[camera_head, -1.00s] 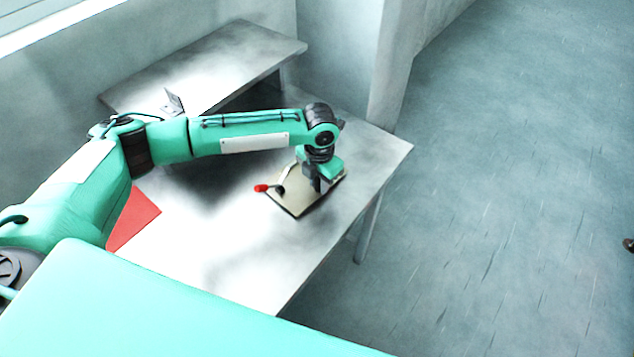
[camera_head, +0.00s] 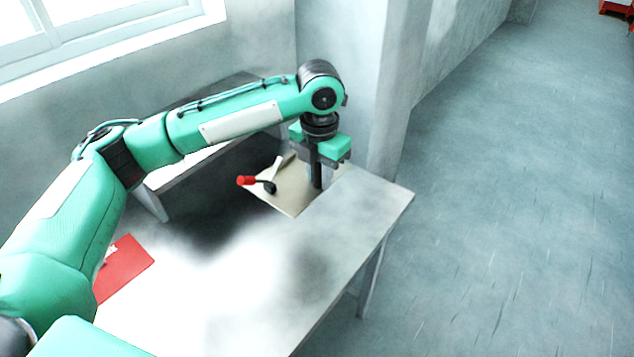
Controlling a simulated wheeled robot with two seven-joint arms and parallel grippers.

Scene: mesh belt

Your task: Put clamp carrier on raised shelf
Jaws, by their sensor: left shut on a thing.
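The clamp carrier (camera_head: 286,195) is a flat beige plate with a small clamp that has a red handle (camera_head: 246,181) and a black part. My left gripper (camera_head: 317,183) points down at the plate's right part and is shut on the carrier, with the grip point itself partly hidden. The plate looks roughly level and raised off the table; the gap below it is hard to judge. The raised shelf (camera_head: 200,163) stands at the back left of the table, largely hidden behind my left arm. My right gripper is out of view.
The metal table (camera_head: 330,245) has a bare front and middle. A red sheet (camera_head: 125,268) lies at its left. A wall corner (camera_head: 340,60) rises behind the carrier. The table's right edge drops to open floor (camera_head: 510,200).

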